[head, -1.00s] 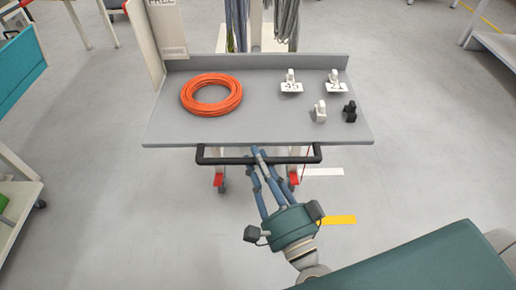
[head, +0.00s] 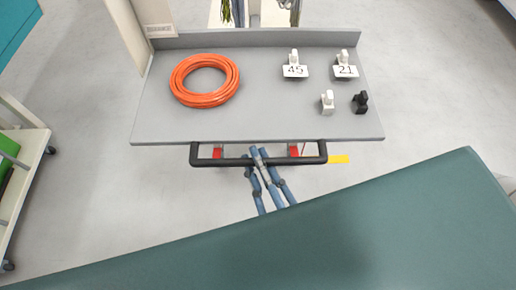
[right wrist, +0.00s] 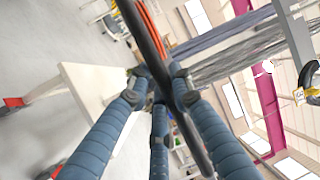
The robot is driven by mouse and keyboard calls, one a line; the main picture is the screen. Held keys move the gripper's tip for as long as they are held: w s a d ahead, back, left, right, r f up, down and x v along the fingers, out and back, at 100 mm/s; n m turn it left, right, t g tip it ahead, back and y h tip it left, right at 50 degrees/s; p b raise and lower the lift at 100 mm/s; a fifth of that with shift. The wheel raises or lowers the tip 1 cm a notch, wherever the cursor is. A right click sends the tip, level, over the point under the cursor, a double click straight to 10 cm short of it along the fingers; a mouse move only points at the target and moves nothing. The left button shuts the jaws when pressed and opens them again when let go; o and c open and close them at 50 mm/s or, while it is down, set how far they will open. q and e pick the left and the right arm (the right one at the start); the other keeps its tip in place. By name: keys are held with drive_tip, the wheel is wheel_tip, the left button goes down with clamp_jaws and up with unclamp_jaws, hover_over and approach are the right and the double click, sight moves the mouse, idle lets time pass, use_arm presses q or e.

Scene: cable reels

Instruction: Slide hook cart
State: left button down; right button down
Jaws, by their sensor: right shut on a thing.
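The hook cart (head: 262,125) stands in front of me in the head view, with a grey top and a raised back edge. Its black handle bar (head: 215,162) runs along the near side. My right gripper (head: 262,158) is shut on the handle bar near its middle, and its blue fingers show below the bar. In the right wrist view the gripper (right wrist: 165,90) has its fingers around the dark bar (right wrist: 150,35). My green body part hides the rest of the right arm. My left gripper is not in view.
An orange cable coil (head: 205,80) lies on the cart top. White hooks tagged 45 (head: 295,66) and 21 (head: 344,66), a plain white hook (head: 328,103) and a black one (head: 360,103) are at right. A shelf rack (head: 22,165) stands at left. Floor at right is clear.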

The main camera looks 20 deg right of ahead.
idle(0.4)
drive_tip(key=c, duration=1.8)
unclamp_jaws()
drive_tip(key=v, duration=1.2)
drive_tip(key=shift+f, duration=0.1)
